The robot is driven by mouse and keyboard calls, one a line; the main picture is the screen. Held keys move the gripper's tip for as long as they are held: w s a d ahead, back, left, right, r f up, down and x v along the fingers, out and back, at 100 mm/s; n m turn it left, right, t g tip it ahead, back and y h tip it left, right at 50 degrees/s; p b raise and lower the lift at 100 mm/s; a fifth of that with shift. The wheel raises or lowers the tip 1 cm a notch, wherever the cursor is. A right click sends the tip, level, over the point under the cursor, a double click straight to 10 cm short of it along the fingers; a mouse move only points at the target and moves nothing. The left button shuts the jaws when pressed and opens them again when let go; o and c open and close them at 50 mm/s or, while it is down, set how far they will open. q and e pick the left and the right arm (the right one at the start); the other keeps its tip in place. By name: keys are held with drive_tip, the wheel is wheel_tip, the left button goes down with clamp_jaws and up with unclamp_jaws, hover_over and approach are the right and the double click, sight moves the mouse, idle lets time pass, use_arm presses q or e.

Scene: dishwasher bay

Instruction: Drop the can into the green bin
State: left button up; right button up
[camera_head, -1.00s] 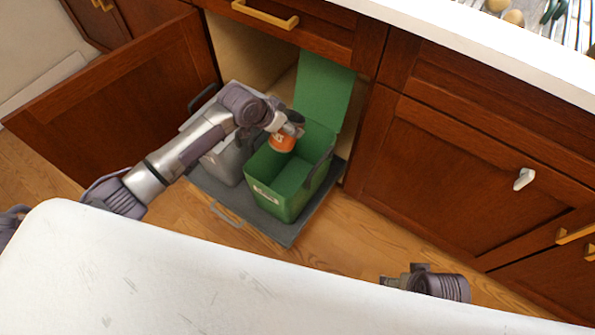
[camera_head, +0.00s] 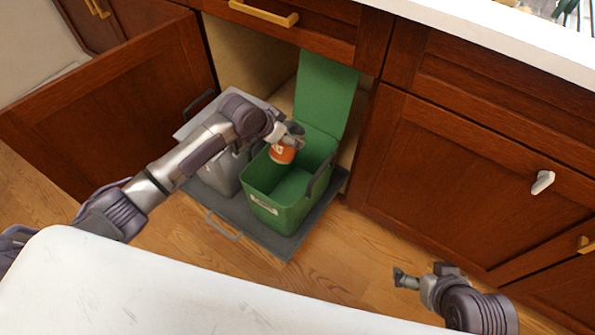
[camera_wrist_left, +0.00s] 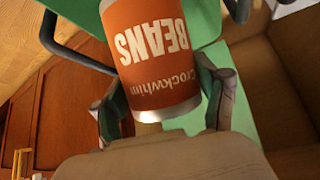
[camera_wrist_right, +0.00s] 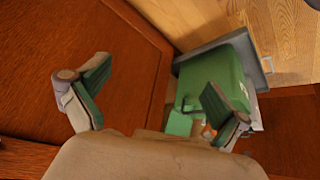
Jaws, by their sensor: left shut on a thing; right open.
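The can (camera_head: 283,153) is orange with a "BEANS" label. My left gripper (camera_head: 292,134) is shut on it and holds it over the opening of the green bin (camera_head: 278,214), near the bin's left side. The can (camera_wrist_left: 152,50) fills the middle of the left wrist view between the fingers of my left gripper (camera_wrist_left: 165,105). The green bin's lid (camera_head: 327,95) stands open at the back. My right gripper (camera_head: 418,281) is open and empty, low in front of the cabinets at the right. The right wrist view shows its spread fingers (camera_wrist_right: 155,100) and the green bin (camera_wrist_right: 215,80) beyond.
A grey bin (camera_head: 217,172) stands left of the green bin on a dark pull-out tray (camera_head: 322,200). An open cabinet door (camera_head: 112,95) stands at the left. A white surface (camera_head: 150,290) fills the foreground. Wooden floor (camera_head: 345,255) lies clear before the tray.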

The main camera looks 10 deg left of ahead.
use_arm(q)
wheel_tip(320, 180, down, 2)
drive_tip(key=shift+b, duration=1.05)
use_arm(e)
drive_tip(key=w+a+r+t+y, duration=0.2)
drive_tip(key=w+a+r+t, duration=0.1)
drive_tip(key=w+r+t, duration=0.4)
drive_tip(key=shift+w+a, duration=0.35)
drive_tip(key=shift+w, duration=0.8)
drive_tip(key=shift+r, duration=0.1)
use_arm(q)
drive_tip(key=o, duration=1.2)
drive_tip(key=shift+f, duration=0.1)
drive_tip(key=v, duration=1.2)
